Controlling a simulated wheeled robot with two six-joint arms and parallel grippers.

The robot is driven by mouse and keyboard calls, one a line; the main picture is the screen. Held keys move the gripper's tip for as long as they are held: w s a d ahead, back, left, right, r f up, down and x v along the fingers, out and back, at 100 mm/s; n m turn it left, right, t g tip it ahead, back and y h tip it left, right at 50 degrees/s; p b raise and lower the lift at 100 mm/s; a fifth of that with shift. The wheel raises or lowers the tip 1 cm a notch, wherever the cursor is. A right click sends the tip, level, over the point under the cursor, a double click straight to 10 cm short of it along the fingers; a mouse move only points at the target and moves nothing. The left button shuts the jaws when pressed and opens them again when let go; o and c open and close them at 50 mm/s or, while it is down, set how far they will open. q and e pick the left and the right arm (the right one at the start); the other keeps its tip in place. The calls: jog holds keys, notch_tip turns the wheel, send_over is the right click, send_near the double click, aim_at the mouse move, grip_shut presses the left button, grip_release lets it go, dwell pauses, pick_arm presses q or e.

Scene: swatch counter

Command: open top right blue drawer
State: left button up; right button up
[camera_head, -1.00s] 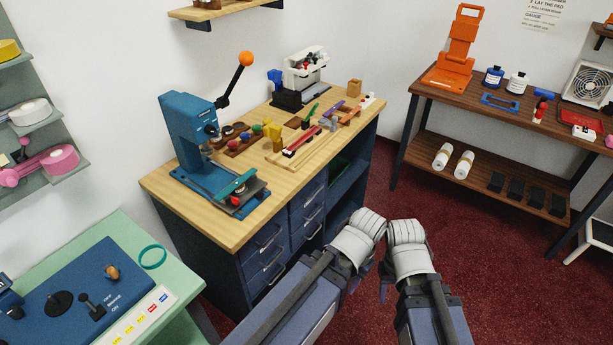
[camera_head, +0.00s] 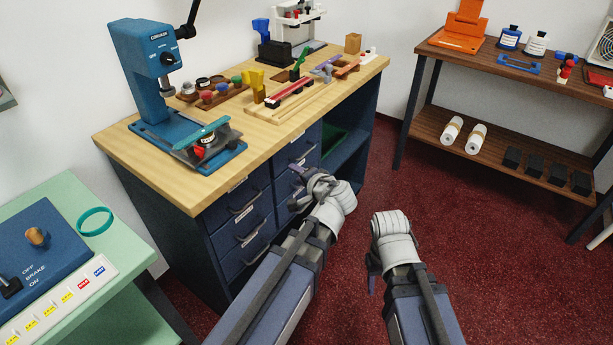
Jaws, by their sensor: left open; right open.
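The top right blue drawer (camera_head: 291,151) is in the right-hand drawer column of the blue bench, just below the wooden top. It looks shut. Its dark handle (camera_head: 304,158) shows on the front. My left gripper (camera_head: 297,190) is open, in front of the right-hand column and below that handle in the picture. It partly hides the drawers beneath; I cannot tell whether it touches anything. My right gripper (camera_head: 373,271) is open and empty over the red floor, right of the bench.
The left drawer column (camera_head: 238,207) looks shut. A blue press (camera_head: 150,70) and several small items stand on the wooden bench top (camera_head: 150,165). A green console table (camera_head: 110,255) is at the left. A brown shelf table (camera_head: 430,125) is at the right, with clear red floor between.

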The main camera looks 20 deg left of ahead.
aim_at(307, 153)
pick_arm(q)
jog(key=w+d+f+m+t+h+b, duration=0.1)
jog(key=w+f+m+t+b, duration=0.4)
jog(key=b, duration=1)
jog(key=w+m+t, duration=0.3)
jog(key=w, duration=0.1)
jog(key=shift+f+m, duration=0.4)
pick_arm(e)
notch_tip(307, 153, down, 18)
pick_arm(q)
jog(key=x, duration=0.7)
jog(key=shift+w+a+r+p, duration=0.1)
jog(key=shift+w+a+p, duration=0.1)
jog(key=shift+w+p, duration=0.15)
pick_arm(e)
jog(key=shift+r, duration=0.55)
pick_arm(q)
jog(key=shift+c, duration=0.3)
jog(key=shift+s, duration=0.1)
grip_shut()
